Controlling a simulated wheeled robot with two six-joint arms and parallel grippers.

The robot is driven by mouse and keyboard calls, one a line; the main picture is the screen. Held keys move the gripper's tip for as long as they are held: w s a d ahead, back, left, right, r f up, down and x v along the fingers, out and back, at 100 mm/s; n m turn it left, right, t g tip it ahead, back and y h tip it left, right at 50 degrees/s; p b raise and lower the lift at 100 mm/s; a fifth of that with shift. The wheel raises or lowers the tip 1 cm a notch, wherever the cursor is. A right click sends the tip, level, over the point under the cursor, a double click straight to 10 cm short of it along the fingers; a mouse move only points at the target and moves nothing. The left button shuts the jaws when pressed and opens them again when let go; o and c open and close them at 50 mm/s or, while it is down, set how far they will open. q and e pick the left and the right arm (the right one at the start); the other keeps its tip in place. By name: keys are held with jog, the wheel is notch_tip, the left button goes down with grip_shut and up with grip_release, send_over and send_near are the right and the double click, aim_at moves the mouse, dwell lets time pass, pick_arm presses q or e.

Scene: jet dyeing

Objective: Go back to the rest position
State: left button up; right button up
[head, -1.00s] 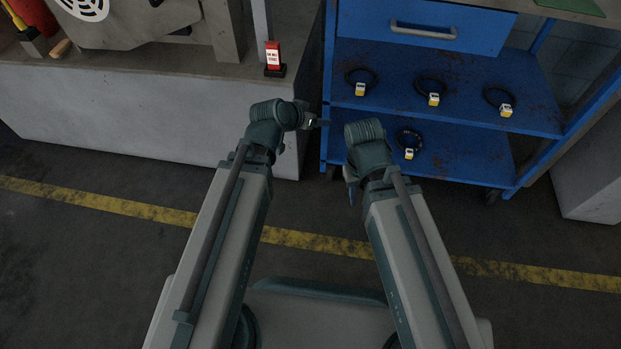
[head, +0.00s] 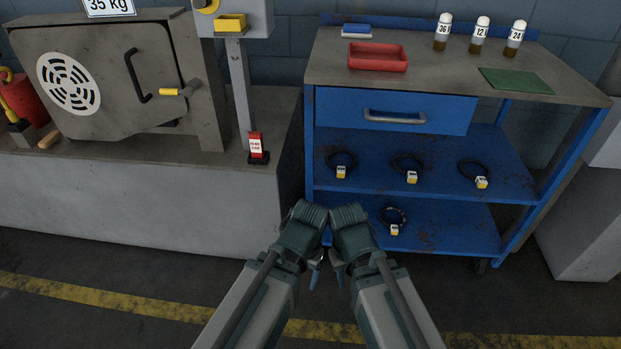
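My two arms are drawn in side by side at the bottom middle of the head view, with their wrists almost touching in front of the blue cart. My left gripper (head: 315,277) points down below its wrist, mostly hidden by it. My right gripper (head: 340,276) hangs just beside it, also small and partly hidden. I see nothing held in either one, but whether the fingers are open or shut does not show.
The blue cart (head: 393,113) carries a red tray (head: 378,57), several labelled bottles, a green mat (head: 516,80) and black rings on its shelves. A grey machine (head: 110,75) with a round vent stands left on a concrete plinth (head: 130,200). The floor around my arms is clear.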

notch_tip(320, 180, up, 40)
jog(key=p, duration=3.9)
jog(key=shift+f, duration=0.15)
